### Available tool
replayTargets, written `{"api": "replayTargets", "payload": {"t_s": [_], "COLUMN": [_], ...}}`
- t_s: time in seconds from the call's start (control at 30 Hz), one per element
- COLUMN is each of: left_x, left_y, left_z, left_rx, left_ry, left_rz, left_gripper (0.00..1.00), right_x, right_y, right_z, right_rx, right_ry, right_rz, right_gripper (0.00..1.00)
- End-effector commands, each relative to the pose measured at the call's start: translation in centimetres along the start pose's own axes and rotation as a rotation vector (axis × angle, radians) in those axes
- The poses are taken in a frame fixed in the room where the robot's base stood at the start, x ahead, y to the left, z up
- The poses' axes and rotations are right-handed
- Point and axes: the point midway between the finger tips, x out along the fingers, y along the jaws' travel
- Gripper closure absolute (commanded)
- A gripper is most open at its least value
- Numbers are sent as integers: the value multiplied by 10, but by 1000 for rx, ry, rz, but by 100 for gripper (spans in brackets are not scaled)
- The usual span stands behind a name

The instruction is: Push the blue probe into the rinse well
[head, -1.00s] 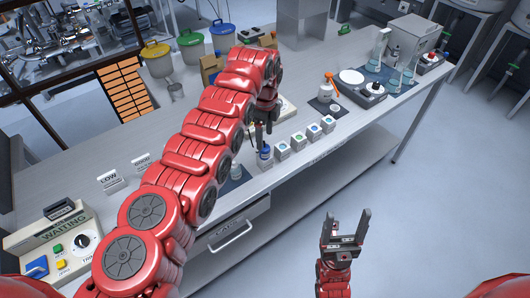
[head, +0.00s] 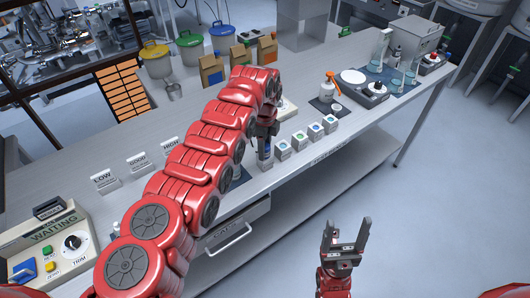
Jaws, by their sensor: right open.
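My left arm crosses the bench, and its gripper (head: 266,133) points down near the front edge. A small bottle-like thing with blue on it (head: 265,159) stands directly under or between the fingers; I cannot tell whether they touch it or whether it is the blue probe. The left fingers are small and dark, so their opening is unclear. A dark mat (head: 239,178) lies left of that thing, partly hidden by my arm. I cannot single out the rinse well. My right gripper (head: 347,230) is open and empty, in front of the bench over the floor.
Several small white cubes (head: 299,141) with coloured tops line the front edge right of the left gripper. Paper bags (head: 241,58) stand behind. A control box reading WAITING (head: 50,245) and LOW, GOOD and HIGH cards (head: 138,163) are at left. A stirrer (head: 365,88) is at right.

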Motion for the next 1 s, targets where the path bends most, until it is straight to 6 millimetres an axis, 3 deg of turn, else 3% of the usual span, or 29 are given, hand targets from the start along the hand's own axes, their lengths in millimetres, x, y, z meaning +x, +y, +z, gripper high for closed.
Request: {"api": "replayTargets", "payload": {"t_s": [0.03, 0.23, 1.0], "left_x": [0, 0, -3], "left_y": [0, 0, 0], "left_z": [0, 0, 0], "left_rx": [0, 0, 0], "left_ry": [0, 0, 0], "left_rz": [-1, -1, -1], "left_gripper": [66, 100, 100], "right_x": [0, 0, 1], "right_y": [0, 0, 0], "right_z": [0, 0, 0], "right_rx": [0, 0, 0], "right_ry": [0, 0, 0], "right_rz": [0, 0, 0], "right_gripper": [28, 28, 28]}}
